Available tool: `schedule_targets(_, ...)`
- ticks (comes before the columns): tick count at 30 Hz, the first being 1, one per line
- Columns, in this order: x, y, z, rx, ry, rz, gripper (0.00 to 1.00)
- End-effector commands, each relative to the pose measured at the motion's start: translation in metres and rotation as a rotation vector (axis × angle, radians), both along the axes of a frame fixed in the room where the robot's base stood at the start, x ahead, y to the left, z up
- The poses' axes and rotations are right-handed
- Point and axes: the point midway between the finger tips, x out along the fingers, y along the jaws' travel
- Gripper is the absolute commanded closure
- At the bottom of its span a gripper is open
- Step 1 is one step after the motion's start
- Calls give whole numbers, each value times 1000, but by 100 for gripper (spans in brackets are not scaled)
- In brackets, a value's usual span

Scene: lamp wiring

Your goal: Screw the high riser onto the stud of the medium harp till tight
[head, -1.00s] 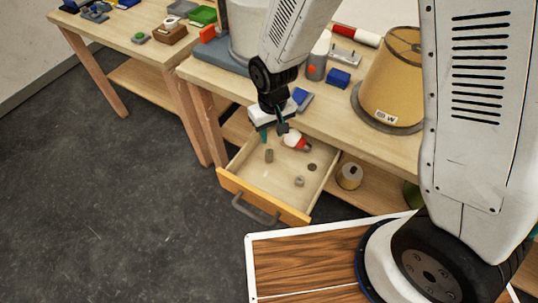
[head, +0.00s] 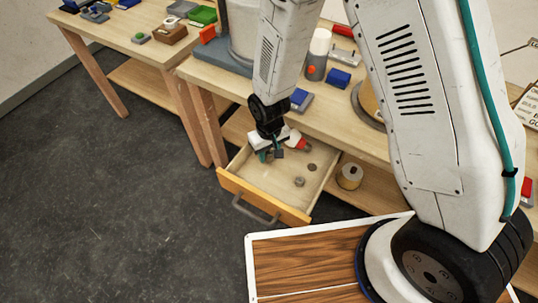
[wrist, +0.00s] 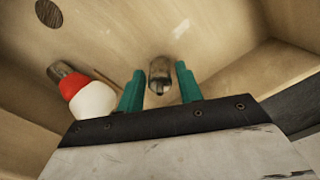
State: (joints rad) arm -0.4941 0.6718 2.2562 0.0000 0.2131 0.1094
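My gripper (head: 271,156) is down inside the open drawer (head: 240,168). In the wrist view my gripper (wrist: 160,70) has its two teal fingers apart. A small grey-brown metal cylinder (wrist: 160,76) stands between them, with a gap visible on both sides. It looks like the high riser, but I cannot confirm its size. In the head view it is mostly hidden by the fingers. I cannot make out the medium harp or its stud in either view.
A red-and-white bulb-like part (wrist: 88,95) lies close beside the left finger. A dark disc (head: 312,167) and a small grey part (head: 299,182) also lie in the drawer. The table above holds a blue block (head: 339,78).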

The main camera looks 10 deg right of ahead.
Motion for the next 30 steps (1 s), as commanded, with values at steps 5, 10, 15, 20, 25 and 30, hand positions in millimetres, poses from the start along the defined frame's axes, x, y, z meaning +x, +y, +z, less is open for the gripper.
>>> schedule_targets(5,0,0,0,0,0,0,65)
schedule_targets(10,0,0,0,0,0,0,92)
schedule_targets(15,0,0,0,0,0,0,98)
schedule_targets(20,0,0,5,0,-1,0,98)
schedule_targets(25,1,0,19,1,-2,0,98)
schedule_targets(30,1,0,33,1,-2,0,98)
